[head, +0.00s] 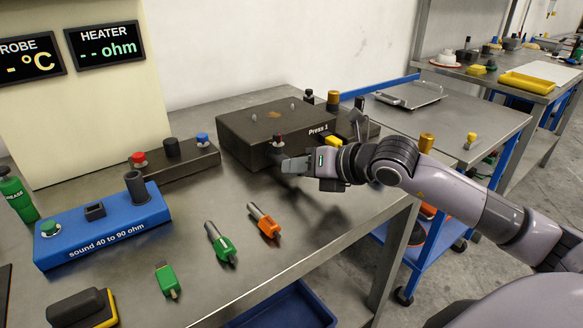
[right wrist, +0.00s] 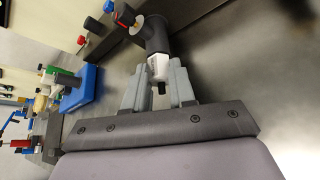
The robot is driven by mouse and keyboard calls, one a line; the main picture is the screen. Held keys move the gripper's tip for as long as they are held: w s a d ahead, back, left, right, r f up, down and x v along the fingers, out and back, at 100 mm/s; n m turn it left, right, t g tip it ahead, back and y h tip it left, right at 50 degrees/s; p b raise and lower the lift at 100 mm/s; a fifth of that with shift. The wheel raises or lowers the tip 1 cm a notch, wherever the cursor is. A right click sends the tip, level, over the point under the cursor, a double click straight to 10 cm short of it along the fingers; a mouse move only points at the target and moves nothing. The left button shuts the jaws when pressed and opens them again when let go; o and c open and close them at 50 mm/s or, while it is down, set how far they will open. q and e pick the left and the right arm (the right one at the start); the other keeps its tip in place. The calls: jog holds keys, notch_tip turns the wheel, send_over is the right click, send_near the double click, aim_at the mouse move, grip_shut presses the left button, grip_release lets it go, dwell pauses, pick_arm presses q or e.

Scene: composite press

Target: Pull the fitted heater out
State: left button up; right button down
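The fitted heater is at the front side of the dark brown press (head: 240,150) marked "Press 1". In the right wrist view its white part with a black tip (right wrist: 158,72) lies between my right fingers, in front of a dark grey cylinder (right wrist: 155,34). My right gripper (head: 290,166) is at the press's front, its fingers close on both sides of that white part and seemingly touching it. In the right wrist view the fingers (right wrist: 158,84) stand only that part's width apart. The heater's inner end is hidden. My left gripper is not in view.
An orange plug-like piece (head: 264,220) and a green one (head: 220,243) lie on the steel bench (head: 310,235) in front. Another green piece (head: 167,280) lies nearer. A blue tester (head: 105,227) and a brown button box (head: 180,163) stand left.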

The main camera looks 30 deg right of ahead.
jog(key=shift+s+d+f+b, duration=0.1)
jog(key=shift+s+b, duration=1.05)
jog(key=shift+s, duration=0.3)
jog(key=shift+s+d+b, duration=0.2)
jog(key=shift+s+b, duration=1.45)
jog(key=shift+b, duration=0.1)
jog(key=shift+s+b, duration=0.4)
jog(key=shift+b, duration=0.1)
jog(key=shift+s+b, duration=0.6)
jog(key=shift+b, duration=0.05)
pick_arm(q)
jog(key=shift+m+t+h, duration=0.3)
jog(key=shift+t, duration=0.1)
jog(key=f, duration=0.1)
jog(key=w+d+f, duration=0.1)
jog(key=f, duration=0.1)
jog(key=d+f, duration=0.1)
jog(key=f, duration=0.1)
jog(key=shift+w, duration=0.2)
pick_arm(e)
jog(key=shift+s, duration=0.2)
